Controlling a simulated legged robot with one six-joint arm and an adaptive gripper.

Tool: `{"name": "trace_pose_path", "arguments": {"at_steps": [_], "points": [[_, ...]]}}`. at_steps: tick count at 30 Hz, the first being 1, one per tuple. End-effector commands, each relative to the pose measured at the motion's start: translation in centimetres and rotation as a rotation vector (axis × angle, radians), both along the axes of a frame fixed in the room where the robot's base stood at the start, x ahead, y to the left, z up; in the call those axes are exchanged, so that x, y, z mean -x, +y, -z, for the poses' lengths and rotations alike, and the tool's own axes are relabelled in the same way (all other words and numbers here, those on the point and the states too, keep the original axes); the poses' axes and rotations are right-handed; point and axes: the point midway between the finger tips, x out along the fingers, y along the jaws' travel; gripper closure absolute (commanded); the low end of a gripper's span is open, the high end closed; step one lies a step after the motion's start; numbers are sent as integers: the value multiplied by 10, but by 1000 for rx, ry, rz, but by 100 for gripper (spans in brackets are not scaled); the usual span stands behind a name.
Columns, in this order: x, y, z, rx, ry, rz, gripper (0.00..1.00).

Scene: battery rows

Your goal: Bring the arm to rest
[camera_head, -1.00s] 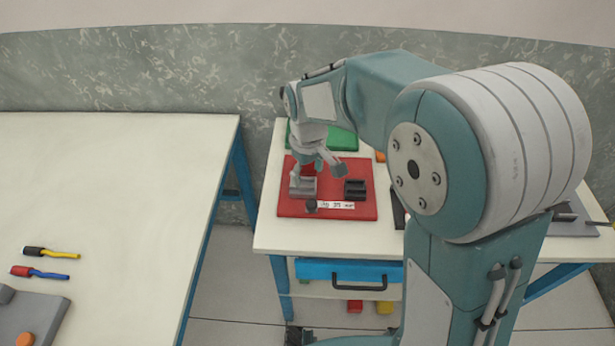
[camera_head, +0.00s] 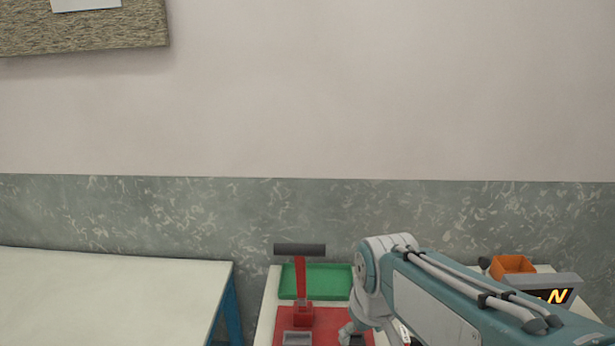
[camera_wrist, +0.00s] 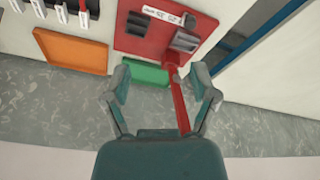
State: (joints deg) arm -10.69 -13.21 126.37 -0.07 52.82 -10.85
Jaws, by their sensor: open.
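In the head view my arm comes in from the lower right, and my gripper (camera_head: 352,330) hangs at the bottom edge, partly cut off, over the right part of a red board (camera_head: 283,320). The red board also shows in the wrist view (camera_wrist: 135,42), with grey holders (camera_wrist: 184,40) and a white label on it. A red post with a dark crossbar (camera_head: 300,270) stands on the board, to the left of my gripper.
A green tray (camera_head: 326,281) lies behind the red board. An orange tray (camera_wrist: 72,52) shows in the wrist view. Another table (camera_head: 110,300) stands at left, with a gap between.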

Motion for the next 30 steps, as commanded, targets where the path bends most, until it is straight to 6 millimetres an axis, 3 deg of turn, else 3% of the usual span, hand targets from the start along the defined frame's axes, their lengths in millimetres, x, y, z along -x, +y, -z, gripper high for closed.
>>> {"name": "trace_pose_path", "arguments": {"at_steps": [6, 15, 30], "points": [[50, -35, -23, -42, -113, 168, 24], [103, -62, -27, -87, -228, 343, 24], [109, -64, -26, -92, -240, 364, 24]]}}
